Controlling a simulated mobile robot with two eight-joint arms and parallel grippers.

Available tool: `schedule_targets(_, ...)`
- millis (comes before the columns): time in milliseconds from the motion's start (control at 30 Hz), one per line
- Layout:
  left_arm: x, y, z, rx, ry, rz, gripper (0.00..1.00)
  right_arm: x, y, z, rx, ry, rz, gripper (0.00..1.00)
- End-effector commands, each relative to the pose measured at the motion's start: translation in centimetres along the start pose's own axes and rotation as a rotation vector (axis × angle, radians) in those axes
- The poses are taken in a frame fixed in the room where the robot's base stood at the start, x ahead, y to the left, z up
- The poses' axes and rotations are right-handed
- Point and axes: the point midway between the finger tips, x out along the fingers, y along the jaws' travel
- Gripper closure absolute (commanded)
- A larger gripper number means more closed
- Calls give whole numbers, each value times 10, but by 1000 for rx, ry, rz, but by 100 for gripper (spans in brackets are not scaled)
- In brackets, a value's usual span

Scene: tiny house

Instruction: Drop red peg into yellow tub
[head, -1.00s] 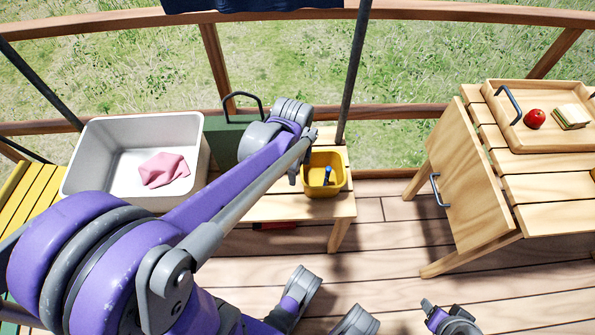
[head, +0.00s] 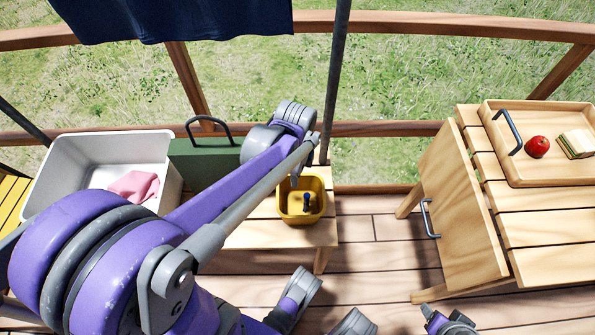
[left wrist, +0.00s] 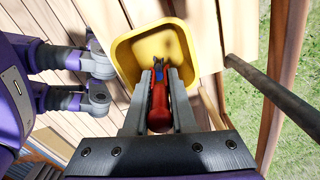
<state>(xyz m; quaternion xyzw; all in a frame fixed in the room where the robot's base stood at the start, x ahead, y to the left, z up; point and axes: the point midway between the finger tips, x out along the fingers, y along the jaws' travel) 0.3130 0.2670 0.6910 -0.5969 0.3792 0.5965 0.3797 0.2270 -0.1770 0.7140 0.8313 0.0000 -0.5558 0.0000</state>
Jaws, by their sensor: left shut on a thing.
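A white bin (head: 78,160) with a pink cloth (head: 135,186) stands left of a green box (head: 205,162). A dark pole (head: 335,80) rises behind the tub. At right, a wooden table (head: 550,230) holds a tray (head: 505,155) with a red apple (head: 537,147) and a sandwich (head: 578,143).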

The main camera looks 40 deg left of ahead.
Motion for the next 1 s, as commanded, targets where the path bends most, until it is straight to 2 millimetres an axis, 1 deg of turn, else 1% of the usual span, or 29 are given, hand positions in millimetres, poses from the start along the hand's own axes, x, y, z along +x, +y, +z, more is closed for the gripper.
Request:
schedule_targets(33, 12, 0, 0, 0, -1, 2, 100, 10, 0, 3, 0, -4, 0, 44)
schedule_targets(200, 29, 0, 0, 0, -1, 2, 100, 26, 0, 7, 0, -9, 0, 44)
schedule_targets(333, 34, 0, 0, 0, 0, 1, 100, 30, 0, 8, 0, -10, 0, 44)
schedule_targets(567, 32, 0, 0, 0, 0, 0, 100, 29, 0, 8, 0, -9, 0, 44)
schedule_targets(600, 32, 0, 0, 0, 0, 0, 69, 29, 0, 8, 0, -9, 0, 44)
schedule_targets(733, 32, 0, 0, 0, 0, 0, 46, 29, 0, 8, 0, -9, 0, 44)
schedule_targets(767, 32, 0, 0, 0, 0, 0, 42, 29, 0, 8, 0, -9, 0, 44)
schedule_targets(1000, 32, 0, 0, 0, 0, 0, 42, 29, 0, 8, 0, -9, 0, 44)
